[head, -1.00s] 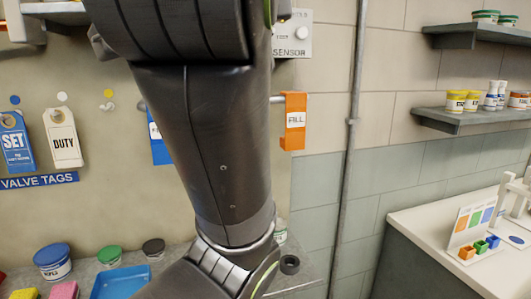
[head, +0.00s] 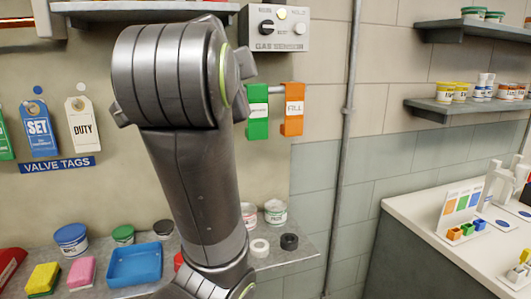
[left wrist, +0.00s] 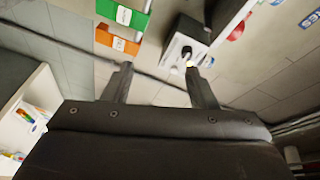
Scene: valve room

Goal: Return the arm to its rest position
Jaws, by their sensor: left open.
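My arm (head: 195,185) rises through the middle of the head view, in front of the wall, with its large joint at the upper middle. The gripper at its end does not show there. In the left wrist view my left gripper (left wrist: 160,75) is open, with two fingers apart and nothing between them. The gas sensor box (left wrist: 182,45) shows beyond the fingers in that tilted view, at a distance I cannot tell. My right gripper is in neither view.
The gas sensor box (head: 275,28) is on the wall right of the arm. Green (head: 257,112) and orange (head: 293,108) tags hang below it. A counter holds a blue tray (head: 134,264) and tubs. Shelves (head: 445,108) and a white-topped bench (head: 440,230) stand right.

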